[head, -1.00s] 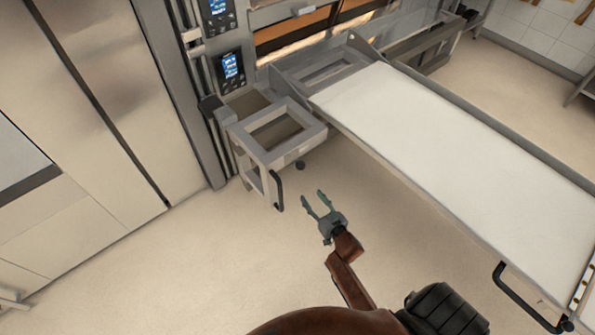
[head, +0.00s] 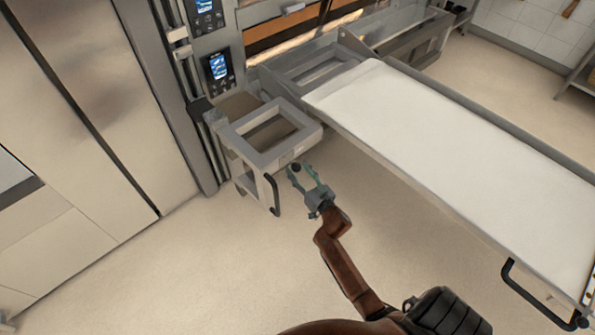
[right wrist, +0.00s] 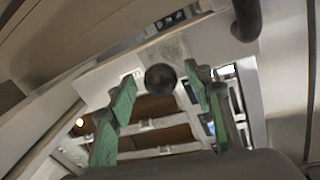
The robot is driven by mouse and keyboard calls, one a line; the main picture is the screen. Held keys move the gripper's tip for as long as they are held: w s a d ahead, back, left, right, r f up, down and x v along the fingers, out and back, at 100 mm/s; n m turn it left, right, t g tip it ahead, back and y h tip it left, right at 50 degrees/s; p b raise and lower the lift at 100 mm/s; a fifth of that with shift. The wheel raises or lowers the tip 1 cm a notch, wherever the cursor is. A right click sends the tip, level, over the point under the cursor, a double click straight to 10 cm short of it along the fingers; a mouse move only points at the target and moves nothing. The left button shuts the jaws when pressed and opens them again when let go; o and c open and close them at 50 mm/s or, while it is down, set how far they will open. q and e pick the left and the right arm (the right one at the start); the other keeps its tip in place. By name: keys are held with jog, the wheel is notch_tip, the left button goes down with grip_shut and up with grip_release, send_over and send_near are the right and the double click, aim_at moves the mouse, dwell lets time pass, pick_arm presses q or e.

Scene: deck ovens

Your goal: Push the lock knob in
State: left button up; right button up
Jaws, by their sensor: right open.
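The lock knob is a small dark round knob (head: 296,168) on the near side of the grey metal frame (head: 262,160) beside the oven. My right gripper (head: 302,174) is at the knob in the head view, its fingers apart. In the right wrist view the dark knob (right wrist: 160,78) shows between and beyond the two green fingertips (right wrist: 162,82). The gripper is open and holds nothing. I cannot tell whether a finger touches the knob. My left gripper is not in view.
A black curved handle (head: 273,194) hangs from the frame, left of my right gripper. A long white loader surface (head: 440,150) extends to the right, with another black handle (head: 520,288) at its near end. The floor (head: 200,270) at lower left is clear.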

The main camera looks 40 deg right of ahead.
grip_shut()
dwell(0.6)
